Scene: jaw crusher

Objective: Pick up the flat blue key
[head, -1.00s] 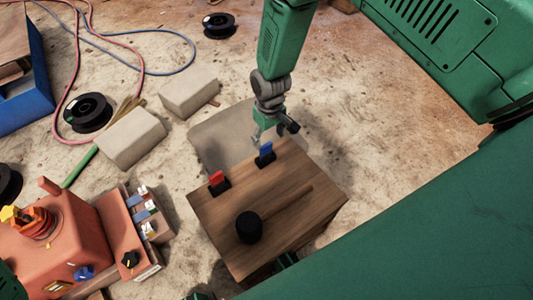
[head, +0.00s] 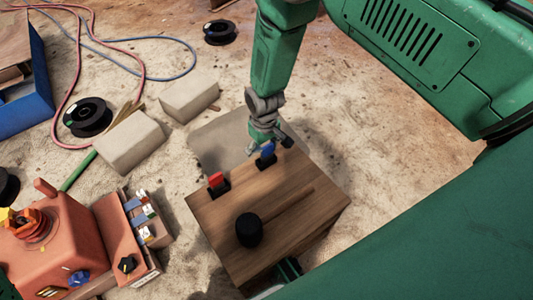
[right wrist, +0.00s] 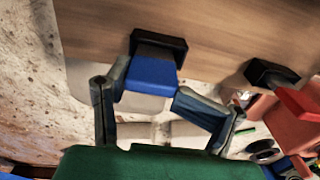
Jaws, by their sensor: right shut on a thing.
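The flat blue key (head: 267,149) stands upright in a small black holder (head: 265,162) at the far edge of the wooden box top. My right gripper (head: 264,143) is at the blue key, coming from the far side. In the right wrist view, the two fingers of my right gripper (right wrist: 148,92) are on either side of the blue key (right wrist: 150,74), shut on it. The key's base still sits in the black holder (right wrist: 158,46). My left gripper is not in view.
A red key (head: 217,180) stands in its own black holder left of the blue one. A black round knob (head: 249,230) is on the wooden box (head: 290,215). An orange machine (head: 65,245) stands at left. Pale blocks (head: 190,95) lie behind.

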